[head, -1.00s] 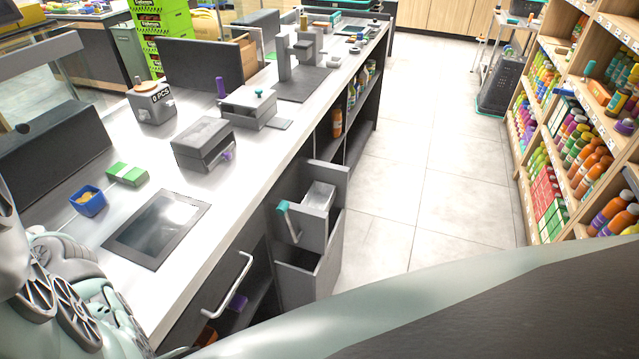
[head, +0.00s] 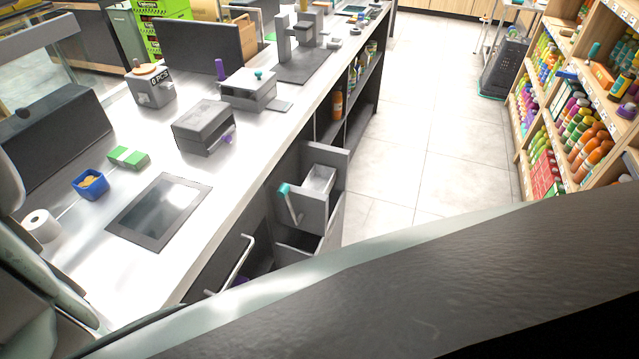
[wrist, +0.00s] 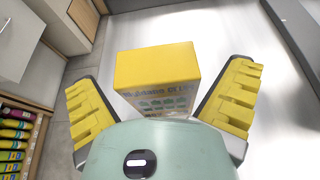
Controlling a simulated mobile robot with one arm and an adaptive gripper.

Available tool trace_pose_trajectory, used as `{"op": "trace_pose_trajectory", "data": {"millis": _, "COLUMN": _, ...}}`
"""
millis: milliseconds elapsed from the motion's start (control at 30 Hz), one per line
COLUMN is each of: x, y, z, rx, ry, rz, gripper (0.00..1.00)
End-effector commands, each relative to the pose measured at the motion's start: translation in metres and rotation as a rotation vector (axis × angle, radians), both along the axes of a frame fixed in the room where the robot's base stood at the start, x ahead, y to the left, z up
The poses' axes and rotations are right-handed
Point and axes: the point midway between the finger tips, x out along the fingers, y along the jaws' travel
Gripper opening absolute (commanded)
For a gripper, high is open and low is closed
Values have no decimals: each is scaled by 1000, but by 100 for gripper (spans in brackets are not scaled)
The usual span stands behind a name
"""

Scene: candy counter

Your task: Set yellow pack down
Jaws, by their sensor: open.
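The yellow pack (wrist: 156,66) is in the wrist view, a box with a plain yellow top and a printed side. It is between the two fingers of my gripper (wrist: 160,103). The yellow-padded fingers are spread wide, with a visible gap on each side of the pack. The pack's lower part is hidden behind my gripper body, so I cannot tell what its base rests on. The white counter (wrist: 225,35) shows behind and to the right of it. Neither the pack nor my fingers show in the head view.
On the counter are a dark flat panel (head: 158,212), a blue tub (head: 91,184), a green-and-white pack (head: 128,158), a white roll (head: 41,226) and a grey box (head: 203,127). An open drawer (head: 318,185) juts from the counter front. Stocked shelves (head: 585,120) stand right, across clear floor.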

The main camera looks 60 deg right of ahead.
Motion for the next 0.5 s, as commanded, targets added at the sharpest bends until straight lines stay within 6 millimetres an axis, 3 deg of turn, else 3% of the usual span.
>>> {"op": "trace_pose_trajectory", "data": {"millis": 300, "x": -2, "y": 5, "z": -3, "rx": -1, "ry": 1, "rz": 2, "gripper": 100}}
{"op": "trace_pose_trajectory", "data": {"millis": 500, "x": -2, "y": 5, "z": -3, "rx": 0, "ry": 1, "rz": 2, "gripper": 79}}
